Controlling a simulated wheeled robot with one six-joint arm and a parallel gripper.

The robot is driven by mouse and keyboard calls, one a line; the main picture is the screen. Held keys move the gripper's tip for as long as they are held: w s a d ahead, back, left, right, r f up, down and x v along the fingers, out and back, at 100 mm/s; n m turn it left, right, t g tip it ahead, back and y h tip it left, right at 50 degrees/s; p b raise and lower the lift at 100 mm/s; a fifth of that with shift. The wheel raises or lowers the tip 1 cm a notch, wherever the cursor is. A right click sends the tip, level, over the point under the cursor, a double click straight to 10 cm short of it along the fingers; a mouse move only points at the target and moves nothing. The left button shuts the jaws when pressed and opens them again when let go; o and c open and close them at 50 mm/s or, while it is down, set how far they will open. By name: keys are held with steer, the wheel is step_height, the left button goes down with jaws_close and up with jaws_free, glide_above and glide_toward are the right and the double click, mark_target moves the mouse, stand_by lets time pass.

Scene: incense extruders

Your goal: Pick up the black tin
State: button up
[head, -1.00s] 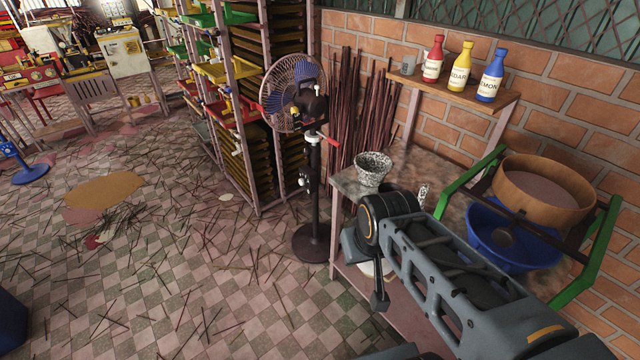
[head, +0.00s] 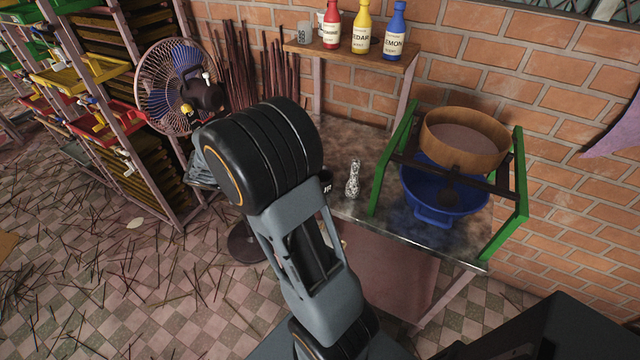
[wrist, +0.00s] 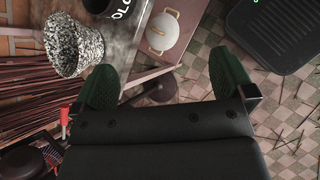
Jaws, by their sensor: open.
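The black tin (head: 327,182) stands on the worktable, mostly hidden behind my arm in the head view. In the wrist view the black tin (wrist: 101,6) is cut off at the top edge, with white letters on its side. My gripper (wrist: 166,82) is open, its two green-padded fingers spread with nothing between them. In the wrist view the tin lies above and left of the gap between the fingers, apart from them. In the head view my arm hides the gripper's fingers.
A speckled pot (wrist: 73,46) stands beside the tin. A white lidded pot (wrist: 163,33) sits on a lower shelf.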

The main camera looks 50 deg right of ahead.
steer(key=w+d+f+n+g+h, duration=0.1)
steer(key=w+d+f+n+h, duration=0.4)
steer(key=d+f, duration=0.15)
steer(key=shift+n, duration=0.3)
steer(key=shift+w+f+p+x, duration=0.1)
steer(key=shift+f+p+x, duration=0.15)
steer(key=shift+x, duration=2.1)
steer(key=shift+w+f+p+x, duration=0.15)
steer(key=shift+p+x, duration=0.25)
steer(key=shift+x, duration=2)
steer(key=shift+w+f+p+x, duration=0.1)
steer(key=shift+f+p+x, duration=0.15)
steer(key=shift+x, duration=2.1)
steer(key=shift+a, duration=0.15)
steer(key=shift+r, duration=0.1)
steer(key=c, duration=0.9)
steer(key=shift+o, duration=0.2)
